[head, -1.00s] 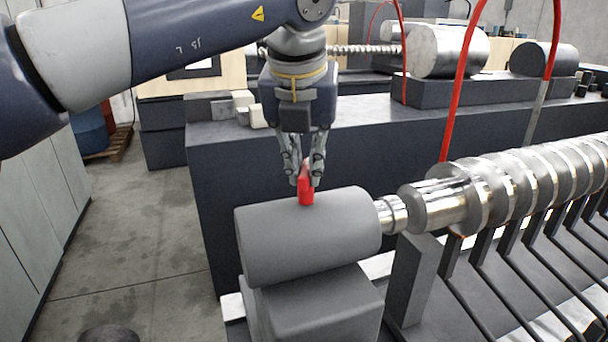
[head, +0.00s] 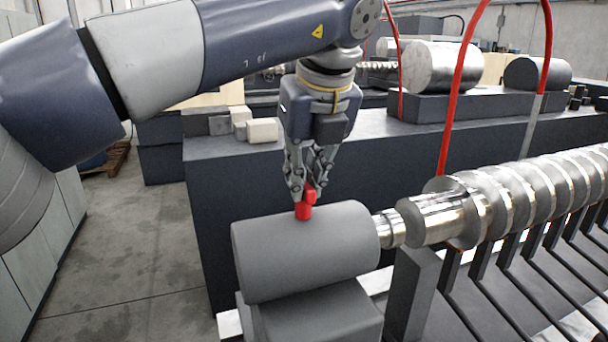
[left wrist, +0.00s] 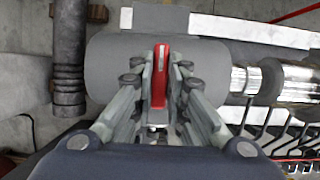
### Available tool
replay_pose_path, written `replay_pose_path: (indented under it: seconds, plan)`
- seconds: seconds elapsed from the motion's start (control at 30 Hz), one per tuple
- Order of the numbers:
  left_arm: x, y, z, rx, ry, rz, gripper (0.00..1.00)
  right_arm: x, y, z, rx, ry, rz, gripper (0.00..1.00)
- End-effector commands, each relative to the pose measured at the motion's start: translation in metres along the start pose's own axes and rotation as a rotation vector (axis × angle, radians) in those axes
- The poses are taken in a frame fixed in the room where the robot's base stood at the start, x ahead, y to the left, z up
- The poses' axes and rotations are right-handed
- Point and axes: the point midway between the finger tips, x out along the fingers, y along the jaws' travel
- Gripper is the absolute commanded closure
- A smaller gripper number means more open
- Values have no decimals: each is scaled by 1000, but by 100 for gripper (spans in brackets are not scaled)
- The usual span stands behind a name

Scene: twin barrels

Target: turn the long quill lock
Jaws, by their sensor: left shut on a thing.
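The quill lock is a small red lever (head: 303,211) on top of a grey cylindrical housing (head: 300,255). My left gripper (head: 306,188) comes down from above with its fingers closed on either side of the lever. In the left wrist view the red lever (left wrist: 160,78) lies between the two fingers (left wrist: 161,88), over the grey housing (left wrist: 115,65). The fingers hide part of the lever. My right gripper is in neither view.
A shiny ribbed shaft (head: 500,200) extends right from the housing, above a row of dark slanted bars (head: 510,270). A dark bench (head: 240,190) with pale blocks (head: 262,130) stands behind. Red hoses (head: 456,90) hang at the right.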

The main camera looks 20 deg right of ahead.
Motion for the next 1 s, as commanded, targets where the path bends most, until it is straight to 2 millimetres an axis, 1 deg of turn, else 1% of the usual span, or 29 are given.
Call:
replay_pose_path:
  seconds: [0.03, 0.3, 0.33, 0.4, 0.63, 0.77, 0.87, 1.0]
  plan:
    - [-2, 0, 2, -8, -6, -3, 100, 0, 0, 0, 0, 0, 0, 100]
    - [-2, 1, 3, -8, -6, -3, 100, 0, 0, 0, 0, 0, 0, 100]
    - [-2, 1, 3, -8, -6, -3, 80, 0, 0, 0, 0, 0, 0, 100]
    - [-2, 1, 3, -7, -6, -3, 67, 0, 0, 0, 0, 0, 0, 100]
    - [-1, 0, 1, -4, -3, -1, 67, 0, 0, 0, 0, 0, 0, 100]
    - [-3, 0, 1, -3, -3, -1, 67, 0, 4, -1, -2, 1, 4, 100]
    - [-11, 0, 1, -3, -4, -1, 67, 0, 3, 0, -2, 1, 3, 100]
    - [-34, 0, 2, -6, -6, -2, 67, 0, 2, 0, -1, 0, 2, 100]
